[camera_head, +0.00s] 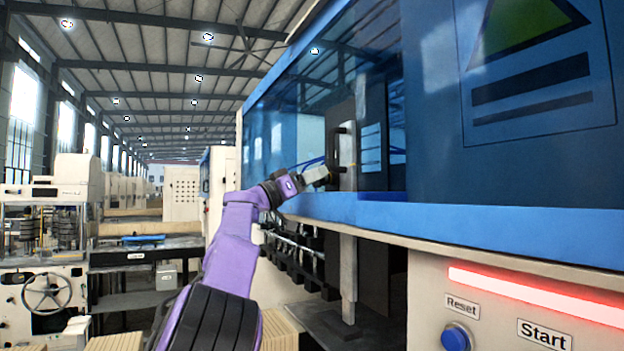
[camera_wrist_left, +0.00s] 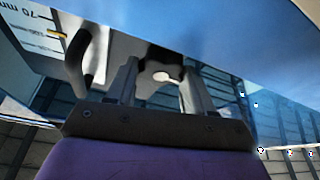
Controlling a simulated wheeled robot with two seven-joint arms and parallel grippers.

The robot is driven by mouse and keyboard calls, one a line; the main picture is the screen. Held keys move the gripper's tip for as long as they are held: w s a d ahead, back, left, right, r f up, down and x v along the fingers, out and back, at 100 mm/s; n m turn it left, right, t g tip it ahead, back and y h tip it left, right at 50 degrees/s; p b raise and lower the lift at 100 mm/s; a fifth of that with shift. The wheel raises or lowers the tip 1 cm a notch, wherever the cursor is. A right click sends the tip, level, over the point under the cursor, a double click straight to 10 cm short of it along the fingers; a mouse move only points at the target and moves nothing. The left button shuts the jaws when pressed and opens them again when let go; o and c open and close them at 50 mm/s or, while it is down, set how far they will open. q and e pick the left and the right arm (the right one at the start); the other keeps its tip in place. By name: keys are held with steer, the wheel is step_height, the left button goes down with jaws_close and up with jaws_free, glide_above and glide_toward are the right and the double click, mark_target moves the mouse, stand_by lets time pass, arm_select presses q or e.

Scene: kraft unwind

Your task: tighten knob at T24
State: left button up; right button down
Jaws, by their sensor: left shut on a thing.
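My left gripper (camera_head: 325,178) reaches into the opening of the blue machine, at a dark upright plate with a grey strip. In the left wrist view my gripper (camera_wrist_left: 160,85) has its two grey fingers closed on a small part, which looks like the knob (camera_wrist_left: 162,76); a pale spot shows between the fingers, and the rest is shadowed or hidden. A dark curved handle (camera_wrist_left: 82,65) stands beside the fingers on the left. No T24 label can be read. My right gripper is not in view.
A scale marked 70 mm (camera_wrist_left: 38,17) with an orange pointer (camera_wrist_left: 57,33) is near the handle. The blue machine cover (camera_head: 520,230) runs along the right, above a lit red strip (camera_head: 540,297) and a blue Reset button (camera_head: 456,336). A machine with a handwheel (camera_head: 46,292) stands at left.

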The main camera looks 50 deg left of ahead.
arm_select(q)
steer(key=shift+m+g+h, duration=0.15)
steer(key=shift+m+h, duration=0.55)
steer(key=shift+m, duration=0.65)
steer(key=shift+m+g+h, duration=0.15)
steer(key=shift+m+h, duration=0.55)
steer(key=shift+m, duration=0.65)
steer(key=shift+f, duration=0.1)
steer(key=o, duration=1)
steer(key=shift+o, duration=0.2)
steer(key=b+v, duration=0.6)
steer(key=v, duration=0.4)
steer(key=shift+s+a, duration=0.15)
steer(key=shift+s, duration=0.15)
